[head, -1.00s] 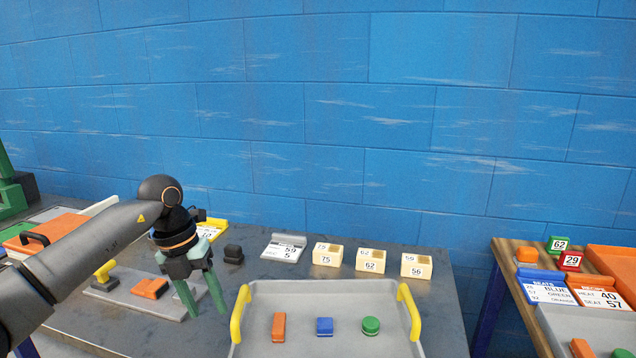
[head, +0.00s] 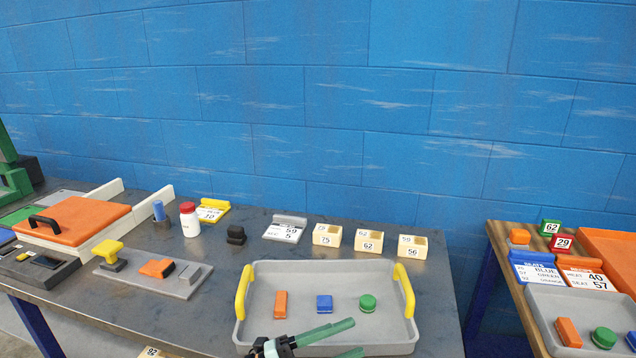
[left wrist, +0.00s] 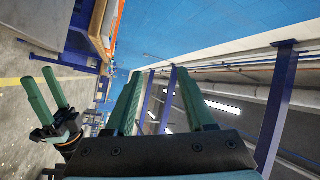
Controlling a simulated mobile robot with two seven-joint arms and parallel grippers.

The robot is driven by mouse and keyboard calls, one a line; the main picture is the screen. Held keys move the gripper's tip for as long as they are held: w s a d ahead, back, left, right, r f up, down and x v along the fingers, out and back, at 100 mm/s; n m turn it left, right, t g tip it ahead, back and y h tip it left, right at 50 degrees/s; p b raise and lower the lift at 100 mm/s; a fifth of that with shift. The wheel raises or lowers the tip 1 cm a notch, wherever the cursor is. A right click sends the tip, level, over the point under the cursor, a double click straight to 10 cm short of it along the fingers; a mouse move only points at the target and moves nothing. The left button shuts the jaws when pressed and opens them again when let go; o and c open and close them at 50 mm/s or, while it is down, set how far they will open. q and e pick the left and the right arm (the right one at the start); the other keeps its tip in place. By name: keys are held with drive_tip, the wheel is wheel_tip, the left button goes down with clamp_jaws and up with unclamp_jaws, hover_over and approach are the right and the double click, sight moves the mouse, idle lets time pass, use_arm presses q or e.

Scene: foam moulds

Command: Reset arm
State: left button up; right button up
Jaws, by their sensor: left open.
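My left gripper (head: 355,337) shows at the bottom of the head view, its green fingers pointing right, over the near edge of the grey tray (head: 330,268). It is open and empty. In the left wrist view its two fingers (left wrist: 160,75) stand apart with nothing between them. My right gripper (left wrist: 38,76) shows at the left of the left wrist view, its two green fingers apart and empty. It is not seen in the head view.
The tray with yellow handles holds an orange block (head: 280,304), a blue block (head: 324,304) and a green round piece (head: 367,303). Behind it stand numbered cream boxes (head: 369,241). A white bottle (head: 189,220) and an orange-lidded mould (head: 75,221) are left. A wooden table (head: 497,237) is right.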

use_arm(q)
drive_tip(key=s+a+f+n+t+y+p, duration=0.25)
drive_tip(key=a+f+n+t+y, duration=0.85)
drive_tip(key=n, duration=0.8)
drive_tip(key=s+a+f+n+g+y, duration=0.3)
drive_tip(key=s+a+f+g, duration=0.1)
drive_tip(key=s+f, duration=0.3)
drive_tip(key=s+a+f+n+g+y, duration=0.3)
drive_tip(key=s+a+f, duration=0.2)
drive_tip(key=s+f, duration=0.2)
drive_tip(key=shift+s+a+f+g, duration=0.15)
drive_tip(key=shift+s+a+g, duration=0.25)
drive_tip(key=shift+s, duration=0.8)
use_arm(e)
drive_tip(key=s+a+f+g, duration=0.2)
drive_tip(key=s+f+g, duration=0.2)
drive_tip(key=s+f, duration=0.3)
drive_tip(key=s, duration=0.3)
drive_tip(key=shift+f+y, duration=0.3)
drive_tip(key=shift+y, duration=0.1)
drive_tip(key=shift+c, duration=0.5)
use_arm(q)
drive_tip(key=shift+a, duration=0.1)
